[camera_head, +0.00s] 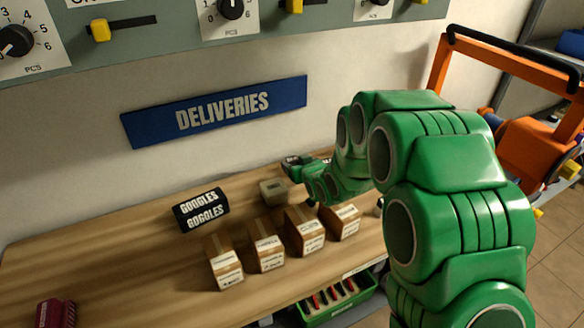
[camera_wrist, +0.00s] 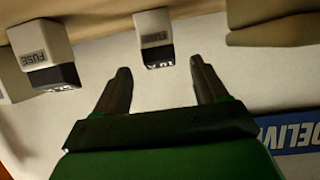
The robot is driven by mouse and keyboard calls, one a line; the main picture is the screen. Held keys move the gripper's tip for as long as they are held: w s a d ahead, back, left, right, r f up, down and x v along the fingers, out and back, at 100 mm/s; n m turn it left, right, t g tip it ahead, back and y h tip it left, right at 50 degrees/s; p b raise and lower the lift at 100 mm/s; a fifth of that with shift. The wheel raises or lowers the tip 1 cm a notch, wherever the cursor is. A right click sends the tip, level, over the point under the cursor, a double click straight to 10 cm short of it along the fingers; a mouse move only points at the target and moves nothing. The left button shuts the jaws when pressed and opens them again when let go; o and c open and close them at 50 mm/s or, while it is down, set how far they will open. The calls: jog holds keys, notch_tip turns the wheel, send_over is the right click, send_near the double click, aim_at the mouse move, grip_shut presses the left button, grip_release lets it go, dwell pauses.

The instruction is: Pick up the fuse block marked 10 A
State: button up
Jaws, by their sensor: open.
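In the wrist view, a pale fuse block (camera_wrist: 153,28) with a dark end and a FUSE label is at the top middle, just beyond the gap between my fingertips. A second, similar fuse block (camera_wrist: 40,40) is to its left, outside my fingers.
Several cartons (camera_head: 267,253) stand in a row on the wooden bench (camera_head: 130,270) in front of the beige block. A black goggles box (camera_head: 201,210) is to their left, and a dark red block (camera_head: 56,313) is at the lower left. The DELIVERIES sign (camera_head: 218,111) is on the wall.

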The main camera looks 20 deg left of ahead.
aim_at(292, 159)
jog(key=shift+x, duration=2.55)
jog(key=shift+f, duration=0.1)
jog(key=shift+c, duration=0.4)
jog(key=c, duration=1)
jog(key=shift+r, duration=0.45)
notch_tip(292, 159, up, 2)
jog(key=shift+r, duration=0.15)
jog(key=shift+s+d+r, duration=1.2)
jog(key=shift+s+r, duration=0.45)
jog(key=shift+s, duration=0.35)
jog(key=shift+s+d+r, duration=1.2)
jog(key=shift+s+r, duration=0.5)
jog(key=shift+s, duration=0.35)
jog(key=shift+s+d+r, duration=1.2)
jog(key=shift+s+r, duration=0.45)
jog(key=shift+s, duration=0.35)
